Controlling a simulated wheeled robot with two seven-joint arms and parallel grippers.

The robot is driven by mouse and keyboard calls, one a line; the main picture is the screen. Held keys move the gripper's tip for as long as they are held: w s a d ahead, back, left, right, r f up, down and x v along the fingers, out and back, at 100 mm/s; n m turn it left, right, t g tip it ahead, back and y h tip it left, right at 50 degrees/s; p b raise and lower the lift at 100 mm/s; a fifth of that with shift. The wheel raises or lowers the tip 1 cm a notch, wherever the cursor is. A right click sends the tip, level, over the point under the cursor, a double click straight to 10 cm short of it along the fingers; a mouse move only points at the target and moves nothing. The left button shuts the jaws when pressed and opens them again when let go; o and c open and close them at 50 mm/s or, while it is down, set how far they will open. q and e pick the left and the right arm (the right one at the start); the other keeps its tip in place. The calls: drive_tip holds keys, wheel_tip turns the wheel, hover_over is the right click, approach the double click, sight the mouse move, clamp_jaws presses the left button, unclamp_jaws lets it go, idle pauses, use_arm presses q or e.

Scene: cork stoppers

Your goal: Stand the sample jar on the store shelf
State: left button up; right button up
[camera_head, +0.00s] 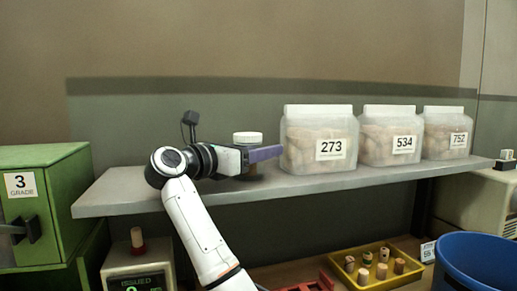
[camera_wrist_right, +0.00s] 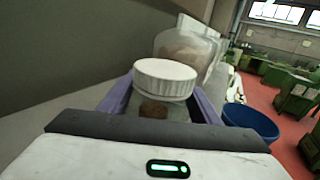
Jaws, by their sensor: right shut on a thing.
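The sample jar has a white ribbed lid (camera_head: 247,138) and a clear body with brown cork inside; it is upright over the store shelf (camera_head: 120,190), left of the large jar labelled 273. I cannot tell whether its base touches the shelf. My right gripper (camera_head: 262,154) is shut on the jar, its purple fingers at the sides of the body below the lid. In the right wrist view the jar (camera_wrist_right: 165,80) sits between the fingers (camera_wrist_right: 164,100), with a brown cork showing low in it. My left gripper is not in view.
Large cork jars 273 (camera_head: 318,140), 534 (camera_head: 389,137) and 752 (camera_head: 447,134) fill the shelf's middle and right. The shelf's left end is clear. Below are a yellow tray (camera_head: 375,284) of corks and a blue bin (camera_head: 480,262); a green cabinet (camera_head: 45,190) stands left.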

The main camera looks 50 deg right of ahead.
drive_tip(key=shift+r, duration=0.1)
drive_tip(key=o, duration=1.2)
drive_tip(key=shift+f, duration=0.2)
drive_tip(key=shift+r, duration=0.15)
drive_tip(key=a+b, duration=0.3)
drive_tip(key=a, duration=0.9)
drive_tip(key=shift+s, duration=0.15)
